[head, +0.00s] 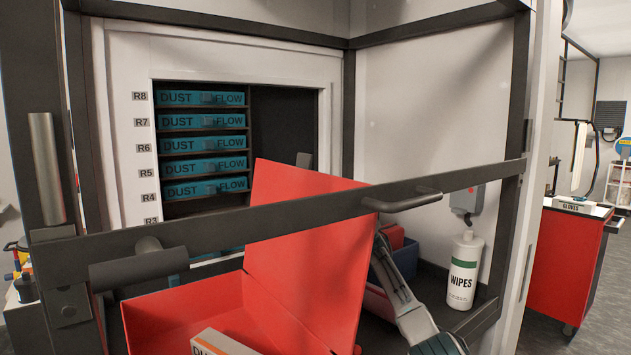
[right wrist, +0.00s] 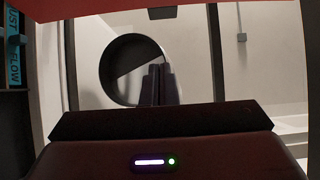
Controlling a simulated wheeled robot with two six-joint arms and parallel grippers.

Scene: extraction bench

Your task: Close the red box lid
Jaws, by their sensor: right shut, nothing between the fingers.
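The red box (head: 190,310) stands at the bottom of the head view. Its red lid (head: 310,225) is up and open, leaning back over the far right side. A white and orange carton (head: 222,343) lies inside the box. My right arm comes in at the lower right and passes behind the lid, which hides my right gripper in the head view. In the right wrist view, my right gripper's fingers (right wrist: 160,85) are together and empty. A red surface (right wrist: 160,8), probably the lid, spans the top of that view. My left gripper is not in view.
A dark frame bar (head: 290,212) with a handle (head: 400,200) crosses in front of the box and lid. A rack of blue filters (head: 200,144) is behind. A blue bin (head: 407,262) and a wipes bottle (head: 464,270) stand right of the lid.

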